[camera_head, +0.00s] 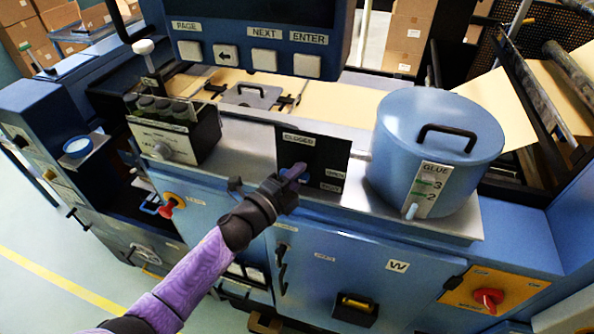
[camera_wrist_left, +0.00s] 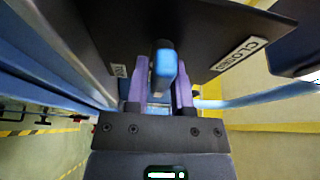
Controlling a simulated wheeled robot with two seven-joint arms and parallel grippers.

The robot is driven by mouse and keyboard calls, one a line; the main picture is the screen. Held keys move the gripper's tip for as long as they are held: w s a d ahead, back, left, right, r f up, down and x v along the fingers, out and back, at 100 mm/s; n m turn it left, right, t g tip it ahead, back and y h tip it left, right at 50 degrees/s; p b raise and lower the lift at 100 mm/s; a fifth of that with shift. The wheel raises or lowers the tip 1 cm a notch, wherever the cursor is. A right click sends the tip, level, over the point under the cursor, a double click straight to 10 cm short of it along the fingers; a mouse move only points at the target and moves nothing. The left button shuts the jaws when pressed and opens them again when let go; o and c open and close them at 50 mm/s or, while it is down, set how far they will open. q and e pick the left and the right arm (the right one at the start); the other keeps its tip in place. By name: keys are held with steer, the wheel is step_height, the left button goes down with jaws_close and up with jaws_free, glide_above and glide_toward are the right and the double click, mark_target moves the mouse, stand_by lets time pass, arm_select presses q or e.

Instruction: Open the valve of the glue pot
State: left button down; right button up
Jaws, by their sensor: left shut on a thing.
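The blue glue pot (camera_head: 395,130) stands on the steel top at right, with a black lid handle and a GLUE level gauge (camera_head: 428,190). Left of it is a black valve plate (camera_head: 322,155) marked CLOSED at its top and OPEN at its right side. The blue valve handle (camera_head: 294,171) shows in front of this plate, partly hidden by my left gripper (camera_head: 288,182). In the left wrist view the handle (camera_wrist_left: 163,66) sits between the two purple fingers of my left gripper (camera_wrist_left: 161,85), which is shut on it. My right gripper is out of view.
A dark control box (camera_head: 175,135) stands left of the plate. A button panel (camera_head: 255,40) hangs above at the back. Below are blue cabinet doors (camera_head: 350,255), a red knob (camera_head: 488,297) at lower right and another red knob (camera_head: 168,207) at left.

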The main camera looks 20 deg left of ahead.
arm_select(q)
steer(key=shift+f+m, duration=0.1)
steer(key=shift+m, duration=0.2)
stand_by(0.4)
steer(key=c, duration=0.6)
jaws_free()
steer(key=shift+s, duration=0.1)
steer(key=v, duration=0.9)
steer(key=shift+s+a+b, duration=0.2)
steer(key=shift+s+b, duration=0.15)
steer(key=shift+b, duration=0.05)
